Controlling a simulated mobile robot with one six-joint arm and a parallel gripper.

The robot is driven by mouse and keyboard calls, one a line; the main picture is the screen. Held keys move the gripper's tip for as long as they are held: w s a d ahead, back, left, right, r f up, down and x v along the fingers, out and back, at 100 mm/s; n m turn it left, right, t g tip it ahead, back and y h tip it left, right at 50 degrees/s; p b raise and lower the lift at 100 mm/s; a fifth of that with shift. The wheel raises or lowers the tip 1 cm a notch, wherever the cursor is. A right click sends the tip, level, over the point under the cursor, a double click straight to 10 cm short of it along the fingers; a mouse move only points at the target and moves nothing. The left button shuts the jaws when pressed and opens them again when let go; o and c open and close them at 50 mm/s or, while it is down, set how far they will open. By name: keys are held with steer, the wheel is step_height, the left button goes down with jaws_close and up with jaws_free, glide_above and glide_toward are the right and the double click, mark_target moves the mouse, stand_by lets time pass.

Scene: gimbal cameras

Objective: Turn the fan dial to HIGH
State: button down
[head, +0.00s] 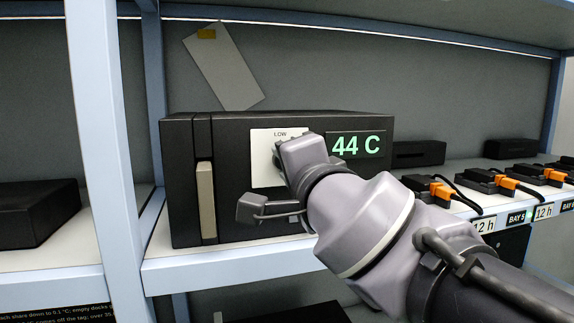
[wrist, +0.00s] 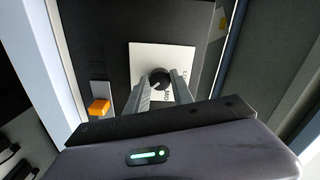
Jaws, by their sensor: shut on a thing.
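The fan dial is a small dark round knob (wrist: 159,77) on a white plate, seen in the wrist view. In the head view the white dial plate (head: 262,170) is on the front of a black box, with LOW printed near its top. My gripper (wrist: 158,88) has its two fingers on either side of the knob and is shut on it. In the head view my gripper (head: 283,158) hides the knob and the plate's right part. A light mark shows on the knob; the setting it points to is not clear, and the HIGH label is not readable.
Black devices with orange plugs (head: 441,191) and cables line the shelf at right. A pale upright post (head: 105,130) stands at left.

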steer(key=shift+r+m, duration=0.1)
steer(key=shift+m, duration=0.2)
stand_by(0.4)
steer(key=c, duration=1.1)
jaws_free()
steer(key=p+v, duration=1)
steer(key=v, duration=0.7)
steer(key=shift+s, duration=0.25)
